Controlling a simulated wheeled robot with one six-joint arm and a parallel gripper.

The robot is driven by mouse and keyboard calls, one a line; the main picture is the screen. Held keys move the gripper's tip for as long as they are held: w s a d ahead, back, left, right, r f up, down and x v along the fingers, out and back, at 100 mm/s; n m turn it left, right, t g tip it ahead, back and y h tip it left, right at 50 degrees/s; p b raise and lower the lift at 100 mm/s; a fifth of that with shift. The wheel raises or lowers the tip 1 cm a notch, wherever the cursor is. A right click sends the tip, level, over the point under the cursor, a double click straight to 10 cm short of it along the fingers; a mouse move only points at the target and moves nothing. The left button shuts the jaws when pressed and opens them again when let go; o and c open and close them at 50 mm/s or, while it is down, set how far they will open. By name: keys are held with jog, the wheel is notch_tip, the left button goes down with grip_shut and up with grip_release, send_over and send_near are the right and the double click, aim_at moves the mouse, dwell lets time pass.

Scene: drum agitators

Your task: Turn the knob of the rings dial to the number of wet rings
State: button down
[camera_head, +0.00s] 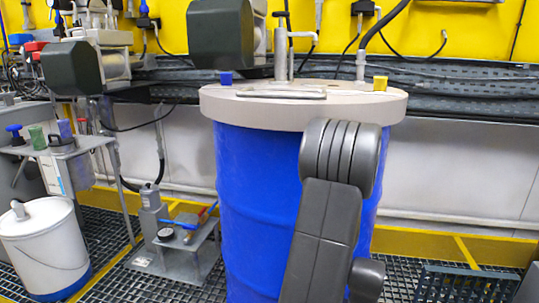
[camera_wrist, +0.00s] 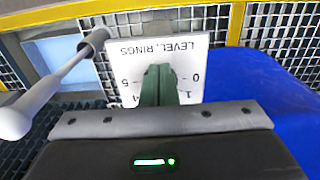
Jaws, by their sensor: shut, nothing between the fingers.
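In the wrist view a white plate (camera_wrist: 195,45) reads "LEVEL, RINGS" upside down. This is the rings dial; 5, 4, 0 and 1 show around its edge. My gripper (camera_wrist: 158,70) is in front of it, with its dark green fingers together and empty. The fingers cover the middle of the dial, so the knob and its setting are hidden. I cannot tell whether they touch it. No ringed stick with wet rings can be made out. In the head view my arm hides the dial and gripper; it stands before a blue drum (camera_head: 250,200).
A white rod (camera_wrist: 70,68) with a grey end slants left of the dial. The blue drum is close on the right (camera_wrist: 285,90). In the head view, a white bucket (camera_head: 45,250) and a small metal stand (camera_head: 175,258) are left of the drum, over grating.

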jog(key=shift+d, duration=0.2)
dwell(0.4)
jog(key=shift+s+a+r, duration=0.1)
jog(key=shift+s, duration=0.25)
notch_tip(320, 180, up, 6)
jog(key=p, duration=0.4)
jog(key=shift+p, duration=0.35)
jog(key=shift+a, duration=0.15)
